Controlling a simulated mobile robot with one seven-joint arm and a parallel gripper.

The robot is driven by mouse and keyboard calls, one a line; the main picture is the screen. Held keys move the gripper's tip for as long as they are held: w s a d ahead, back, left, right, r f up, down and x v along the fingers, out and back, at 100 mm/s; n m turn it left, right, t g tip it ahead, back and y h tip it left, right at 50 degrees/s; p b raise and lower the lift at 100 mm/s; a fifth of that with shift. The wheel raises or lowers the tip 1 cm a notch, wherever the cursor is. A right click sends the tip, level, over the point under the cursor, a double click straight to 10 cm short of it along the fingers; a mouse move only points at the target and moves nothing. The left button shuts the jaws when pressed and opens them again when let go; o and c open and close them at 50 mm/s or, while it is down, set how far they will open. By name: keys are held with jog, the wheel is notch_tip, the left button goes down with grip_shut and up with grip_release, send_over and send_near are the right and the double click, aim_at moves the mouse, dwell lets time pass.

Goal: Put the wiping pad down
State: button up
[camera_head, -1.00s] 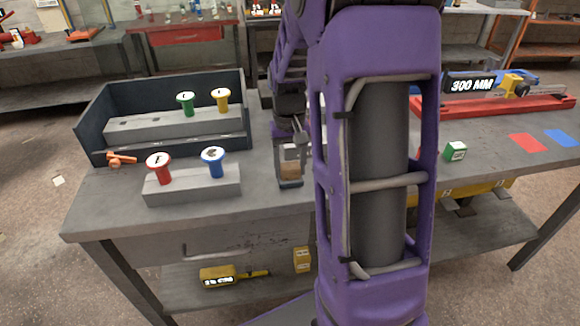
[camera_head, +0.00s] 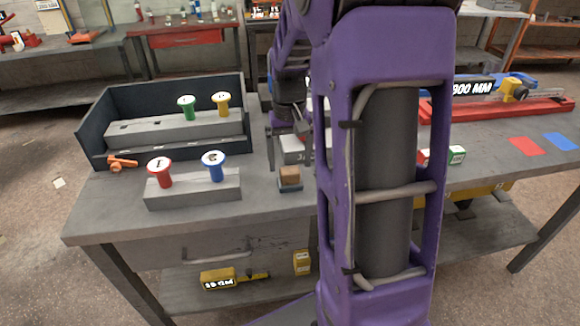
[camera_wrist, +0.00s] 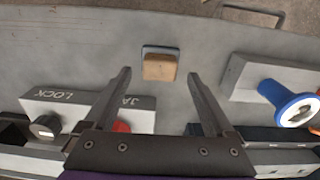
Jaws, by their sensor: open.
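The wiping pad (camera_head: 290,178), a small brown block with a grey-blue base, lies on the bench top just right of the block with the red and blue knobs. It also shows in the wrist view (camera_wrist: 159,66), beyond the fingertips and roughly centred between them. My gripper (camera_wrist: 158,75) is open and empty, with a finger on each side of the view and clear space around the pad. In the head view my gripper is above and behind the pad, partly hidden by my purple arm.
A grey block with a red knob (camera_head: 159,171) and a blue knob (camera_head: 213,165) stands left of the pad. A dark open tray (camera_head: 88,133) is behind it. A block marked LOCK (camera_wrist: 60,103) lies near my left finger. Bare bench top surrounds the pad.

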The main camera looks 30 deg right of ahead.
aim_at(290, 170)
notch_tip(290, 170, up, 8)
jog(key=p, duration=0.1)
jog(key=shift+r, duration=0.25)
